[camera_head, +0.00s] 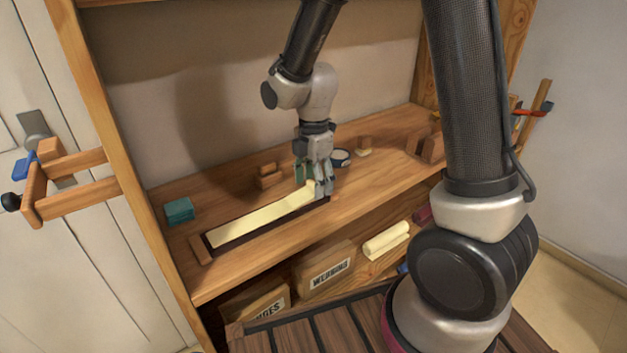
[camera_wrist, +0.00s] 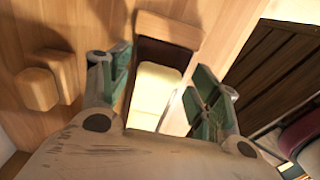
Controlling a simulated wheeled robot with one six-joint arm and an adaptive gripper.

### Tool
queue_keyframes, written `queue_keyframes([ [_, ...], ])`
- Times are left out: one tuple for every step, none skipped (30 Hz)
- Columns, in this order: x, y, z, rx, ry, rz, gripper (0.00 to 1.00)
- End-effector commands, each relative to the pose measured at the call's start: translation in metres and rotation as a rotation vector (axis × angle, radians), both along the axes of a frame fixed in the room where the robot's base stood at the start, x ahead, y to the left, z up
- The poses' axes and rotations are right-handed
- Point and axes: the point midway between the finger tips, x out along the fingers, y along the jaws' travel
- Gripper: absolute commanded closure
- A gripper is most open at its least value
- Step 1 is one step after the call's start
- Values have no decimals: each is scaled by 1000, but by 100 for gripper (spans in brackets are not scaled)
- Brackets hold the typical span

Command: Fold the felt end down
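A long cream felt strip (camera_head: 255,220) lies along a dark recessed bed (camera_head: 240,238) on the wooden bench. Its right end reaches my gripper (camera_head: 316,190) and looks slightly raised there, partly hidden by the fingers. In the wrist view, the felt end (camera_wrist: 157,88) shows between the two green-padded fingers of my gripper (camera_wrist: 160,90), which stand apart with gaps to the felt. Dark bed shows between the felt end and a wooden end block (camera_wrist: 168,29). I cannot tell whether the felt touches the bed at this end.
A teal block (camera_head: 179,211) stands at the bench's left. Small wooden blocks (camera_head: 269,176) and a round dark-rimmed tin (camera_head: 340,157) sit behind the strip. Bench at the back left is clear.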

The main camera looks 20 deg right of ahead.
Motion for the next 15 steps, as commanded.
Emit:
queue_keyframes([
  [0,0,0,0,0,0,52],
  [0,0,0,0,0,0,58],
  [0,0,0,0,0,0,65],
  [0,0,0,0,0,0,70],
  [0,0,0,0,0,0,76],
  [0,0,0,0,0,0,83],
  [0,0,0,0,0,0,89],
  [0,0,0,0,0,0,94],
  [0,0,0,0,0,0,99],
  [0,0,1,0,0,0,99],
  [0,1,1,0,-1,0,99],
  [0,2,3,1,-2,1,98],
  [0,3,6,1,-3,1,99],
  [-1,5,9,1,-3,1,99],
  [-2,9,14,2,-3,3,98],
])
